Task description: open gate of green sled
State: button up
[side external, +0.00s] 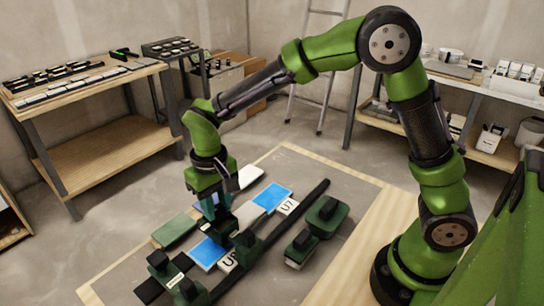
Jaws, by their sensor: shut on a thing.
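My gripper (216,210) points down over the middle of the work floor and is shut on a dark green piece (221,228) below its fingers. What exactly this piece is, and whether it is the sled's gate, is too small to tell. A long dark rail (292,213) runs diagonally past my gripper. I cannot tell which body is the green sled.
Blue-and-white tiles lie on the grey floor, one marked U7 (272,197) and one marked U8 (208,253) close under my gripper. A pale green slab (175,232) and a white slab (249,176) lie nearby. Workbenches (85,88) stand behind.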

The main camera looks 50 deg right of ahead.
aim_at(217, 208)
jog(key=shift+m, duration=0.9)
jog(key=o, duration=1.1)
jog(key=shift+c, duration=0.2)
notch_tip(217, 208, up, 17)
